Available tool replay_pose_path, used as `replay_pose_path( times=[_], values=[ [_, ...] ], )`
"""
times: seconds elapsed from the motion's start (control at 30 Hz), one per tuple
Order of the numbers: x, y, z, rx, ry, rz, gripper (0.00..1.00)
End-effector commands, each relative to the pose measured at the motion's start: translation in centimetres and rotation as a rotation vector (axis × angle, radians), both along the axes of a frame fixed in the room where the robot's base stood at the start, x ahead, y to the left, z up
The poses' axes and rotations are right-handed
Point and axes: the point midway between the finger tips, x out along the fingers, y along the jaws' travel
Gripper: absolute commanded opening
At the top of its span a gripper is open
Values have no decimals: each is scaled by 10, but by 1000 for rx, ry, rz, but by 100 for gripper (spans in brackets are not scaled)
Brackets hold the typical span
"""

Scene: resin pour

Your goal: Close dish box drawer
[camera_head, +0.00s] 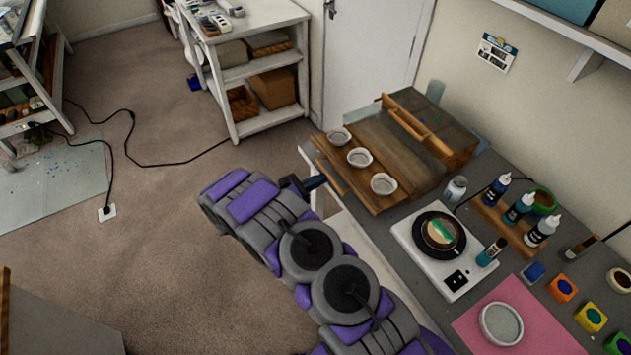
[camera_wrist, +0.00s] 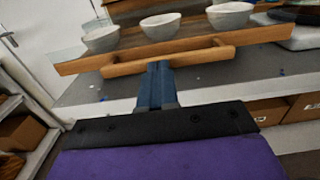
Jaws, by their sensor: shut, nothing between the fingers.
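The wooden dish box (camera_head: 425,125) stands on the grey workbench near the wall. Its drawer (camera_head: 365,188) is pulled out toward my arm and carries three pale bowls in a row. In the wrist view the drawer front (camera_wrist: 245,37) spans the top, with a wooden bar handle (camera_wrist: 200,54) on it. My gripper (camera_wrist: 158,68) is shut and empty, its blue fingertips right at the handle's lower middle. I cannot tell whether they touch it. In the head view my gripper (camera_head: 318,181) is beside the drawer's front edge.
A white scale (camera_head: 440,255) with a black round dish, several bottles and a pink mat (camera_head: 500,315) are on the bench to the right. A white shelf unit (camera_head: 250,75) stands at the back. A black cable lies on the open floor at left.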

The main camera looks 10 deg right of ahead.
Motion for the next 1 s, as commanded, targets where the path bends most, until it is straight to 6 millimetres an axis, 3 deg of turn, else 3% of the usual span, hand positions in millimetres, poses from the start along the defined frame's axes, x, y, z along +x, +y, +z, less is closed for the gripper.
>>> replay_pose_path(
  times=[0.6, 1.0],
  values=[
    [33, -106, -1, 0, -1, -6, 0],
    [39, -124, 1, 0, 0, -2, 0]
  ],
)
